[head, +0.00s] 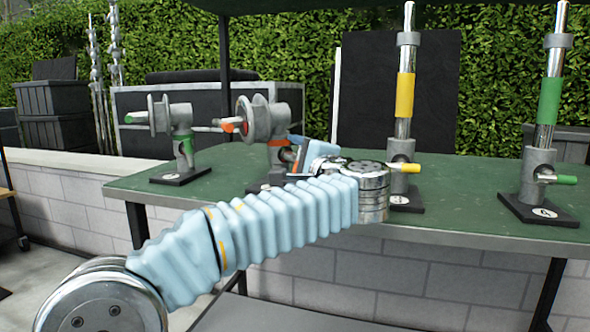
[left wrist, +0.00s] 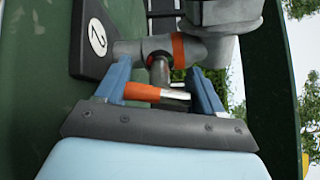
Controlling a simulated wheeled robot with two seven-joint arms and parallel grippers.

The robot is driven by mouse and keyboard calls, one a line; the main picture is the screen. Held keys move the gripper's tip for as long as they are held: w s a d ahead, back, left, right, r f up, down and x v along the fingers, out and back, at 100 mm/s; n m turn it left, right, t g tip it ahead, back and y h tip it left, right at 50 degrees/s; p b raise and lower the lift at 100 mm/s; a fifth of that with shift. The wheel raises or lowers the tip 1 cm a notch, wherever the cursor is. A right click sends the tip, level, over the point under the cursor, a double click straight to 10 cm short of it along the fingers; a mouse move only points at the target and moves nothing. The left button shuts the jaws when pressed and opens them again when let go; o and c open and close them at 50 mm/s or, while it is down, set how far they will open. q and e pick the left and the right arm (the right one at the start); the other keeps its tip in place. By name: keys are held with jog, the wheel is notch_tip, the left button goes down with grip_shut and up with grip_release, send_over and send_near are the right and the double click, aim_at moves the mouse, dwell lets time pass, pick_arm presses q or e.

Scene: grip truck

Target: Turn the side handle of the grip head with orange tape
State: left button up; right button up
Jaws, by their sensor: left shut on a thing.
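The grip head with orange tape (head: 263,118) stands on the green table, with an orange band round its neck and an orange-tipped lever (head: 228,125) pointing left. My left gripper (head: 296,158) is at its lower part; in the head view my arm hides much of its base. In the left wrist view, the orange band (left wrist: 179,50) shows beyond the fingers. The side handle (left wrist: 143,92), orange with a silver end, lies crosswise between the blue fingers of my left gripper (left wrist: 162,90), which is shut on it. My right gripper is not in view.
A green-taped grip head (head: 180,125) stands to the left on the green table (head: 460,200). A yellow-banded post (head: 405,95) and a green-banded post (head: 548,100) stand to the right, each with a side handle. The black base (left wrist: 92,42) bears a 2.

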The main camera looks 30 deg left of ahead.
pick_arm(q)
jog(key=o, duration=1)
jog(key=v, duration=1.3)
jog(key=shift+s+d, duration=0.2)
jog(key=shift+d, duration=0.15)
